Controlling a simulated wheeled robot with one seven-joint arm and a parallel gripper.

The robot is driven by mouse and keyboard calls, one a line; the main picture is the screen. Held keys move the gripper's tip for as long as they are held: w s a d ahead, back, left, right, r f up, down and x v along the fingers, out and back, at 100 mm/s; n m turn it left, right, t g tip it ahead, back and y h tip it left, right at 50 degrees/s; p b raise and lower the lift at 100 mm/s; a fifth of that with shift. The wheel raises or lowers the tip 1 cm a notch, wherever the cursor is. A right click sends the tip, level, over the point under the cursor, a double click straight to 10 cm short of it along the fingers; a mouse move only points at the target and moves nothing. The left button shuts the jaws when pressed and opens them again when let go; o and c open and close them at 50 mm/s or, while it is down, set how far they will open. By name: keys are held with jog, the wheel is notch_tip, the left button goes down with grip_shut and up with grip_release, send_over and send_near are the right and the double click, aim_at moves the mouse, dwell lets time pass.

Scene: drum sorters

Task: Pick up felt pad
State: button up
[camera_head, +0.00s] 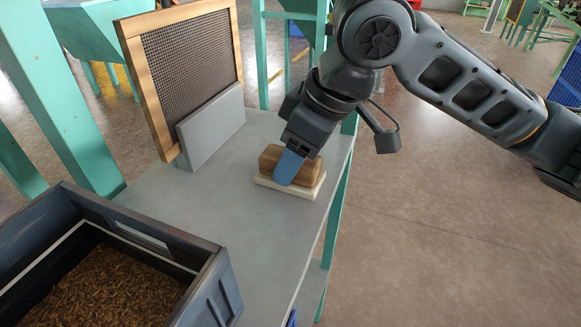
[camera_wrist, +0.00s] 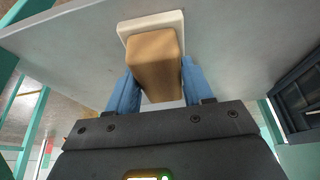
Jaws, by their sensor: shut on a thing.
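The felt pad (camera_head: 307,170) is a brown wood-like block on a flat, pale rectangular base. It is near the right edge of the grey table (camera_head: 240,205), with its base level and seemingly at the tabletop; I cannot tell if there is a small gap. My gripper (camera_head: 289,167) reaches down over it, shut on the brown block. In the wrist view, the blue fingers of my gripper (camera_wrist: 158,88) lie on both sides of the brown block, and the pale base of the felt pad (camera_wrist: 150,22) shows beyond. One finger is hidden in the head view.
A wood-framed mesh screen (camera_head: 190,65) stands in a grey holder (camera_head: 212,130) at the table's back left. A dark blue crate (camera_head: 180,250) of brown granular material is at the front left. The tabletop between crate and pad is clear. Green posts (camera_head: 55,90) stand at the left.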

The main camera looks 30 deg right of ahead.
jog(key=shift+r, duration=0.15)
notch_tip(320, 180, up, 4)
jog(key=shift+r, duration=0.1)
jog(key=s+d+r, duration=0.2)
jog(key=s, duration=0.1)
jog(key=s+d+r, duration=0.2)
jog(key=s, duration=0.1)
jog(key=s+d+r, duration=0.2)
jog(key=s, duration=0.1)
jog(key=shift+s+d+r, duration=0.2)
jog(key=shift+s+r, duration=0.1)
jog(key=shift+s, duration=0.1)
jog(key=o, duration=0.4)
jog(key=c, duration=0.3)
jog(key=shift+f, duration=0.1)
